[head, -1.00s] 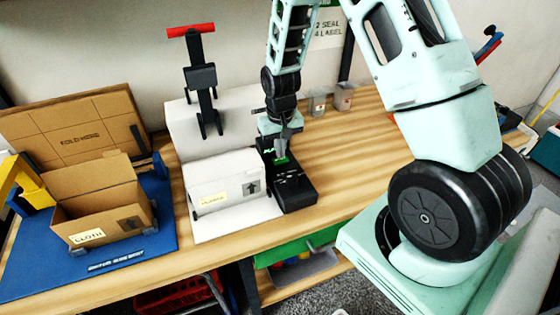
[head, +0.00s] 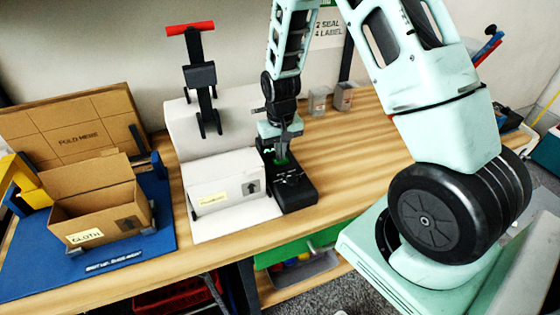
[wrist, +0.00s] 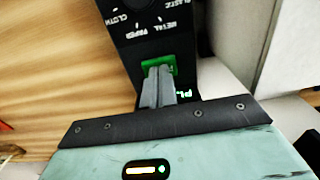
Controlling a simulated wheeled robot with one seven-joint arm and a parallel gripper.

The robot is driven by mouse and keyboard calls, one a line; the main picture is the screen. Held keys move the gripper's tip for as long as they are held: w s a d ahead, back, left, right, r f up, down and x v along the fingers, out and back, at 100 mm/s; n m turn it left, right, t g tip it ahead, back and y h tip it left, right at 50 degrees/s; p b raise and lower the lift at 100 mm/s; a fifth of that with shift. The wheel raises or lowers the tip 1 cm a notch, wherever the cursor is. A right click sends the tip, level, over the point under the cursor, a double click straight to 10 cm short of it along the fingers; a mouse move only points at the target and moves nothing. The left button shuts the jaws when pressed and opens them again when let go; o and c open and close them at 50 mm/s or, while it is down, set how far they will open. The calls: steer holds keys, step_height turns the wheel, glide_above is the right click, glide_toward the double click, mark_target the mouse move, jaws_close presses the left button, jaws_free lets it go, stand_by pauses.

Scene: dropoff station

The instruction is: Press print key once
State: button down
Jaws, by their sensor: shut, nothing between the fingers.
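The black label printer (head: 297,196) stands on the wooden bench, right of a white box. The wrist view shows its dial (wrist: 140,4) with words around it, among them CLOTH, PAPER and METAL. A green key (wrist: 170,64) lies under my fingertips and is partly covered by them. Green lit letters, partly hidden, show beside the fingers. My gripper (wrist: 157,72) is shut and empty, pointing down at the green key. In the head view my gripper (head: 282,158) is at the printer's back part. I cannot tell whether the tips touch the key.
A white box (head: 228,184) stands close left of the printer, before a press with a red handle (head: 190,28). An open cardboard box (head: 100,213) sits on a blue mat (head: 120,258). Bench right of the printer is free.

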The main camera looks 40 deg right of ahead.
steer(key=shift+r+p, duration=2.85)
steer(key=shift+r, duration=0.65)
